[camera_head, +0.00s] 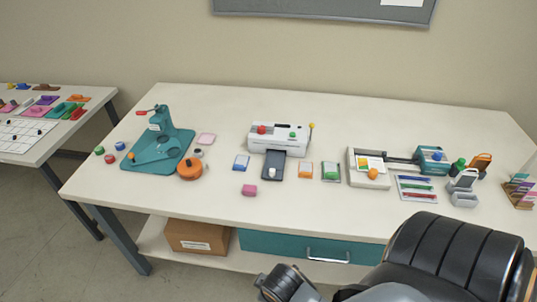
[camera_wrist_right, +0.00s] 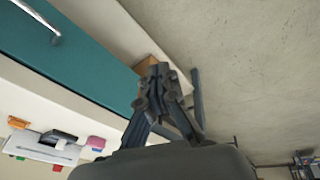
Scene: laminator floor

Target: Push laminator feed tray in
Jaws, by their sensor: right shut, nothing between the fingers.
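My right gripper (camera_wrist_right: 158,75) is shut and empty, in front of the table and well apart from the tray. My left gripper is not in view.
A teal press (camera_head: 160,146) stands left, a paper trimmer (camera_head: 369,172) right. A teal drawer (camera_head: 309,247) is below the tabletop.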

